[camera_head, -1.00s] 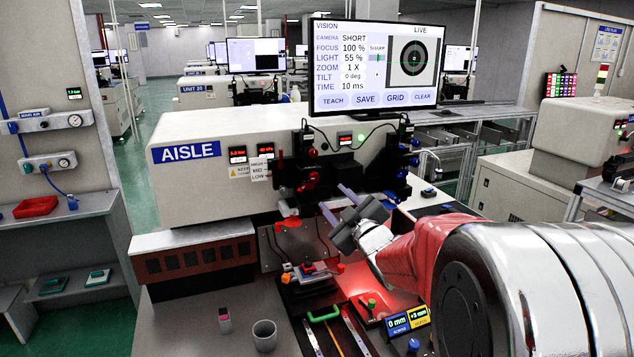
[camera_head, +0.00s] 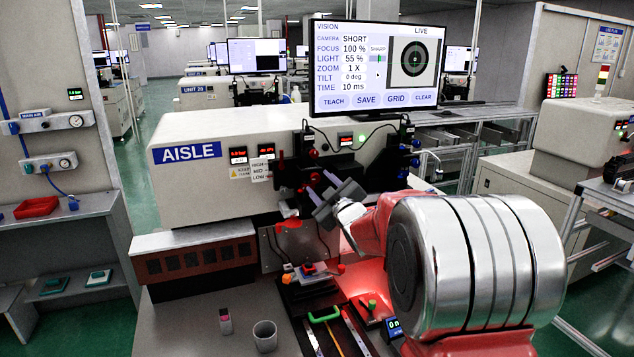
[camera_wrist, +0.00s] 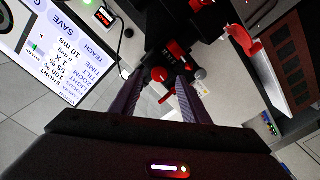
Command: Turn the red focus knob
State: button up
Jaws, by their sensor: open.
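My gripper (camera_head: 320,184) reaches from the right toward the black camera assembly on the front of the white machine, its two fingers apart. In the wrist view, a round red knob (camera_wrist: 159,74) shows in the gap between the open fingertips (camera_wrist: 160,80). I cannot tell whether a finger touches it. In the head view, red parts (camera_head: 313,176) of the assembly sit just beyond the fingertips, and which is the focus knob is unclear. The monitor (camera_head: 375,65) reads FOCUS 100 %, with a target picture at its right.
More red parts (camera_wrist: 178,50) of the assembly lie close beyond the knob. A second camera unit with blue knobs (camera_head: 415,144) stands to the right. Below are a green handle (camera_head: 324,315) and a grey cup (camera_head: 265,335). The bench front left is mostly clear.

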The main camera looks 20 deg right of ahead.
aim_at(315, 179)
jog(key=shift+w, duration=1.7)
jog(key=shift+c, duration=0.3)
jog(key=c, duration=1)
jog(key=shift+m, duration=0.6)
jog(key=shift+a+f, duration=0.1)
jog(key=o, duration=1.1)
jog(key=shift+c, duration=0.2)
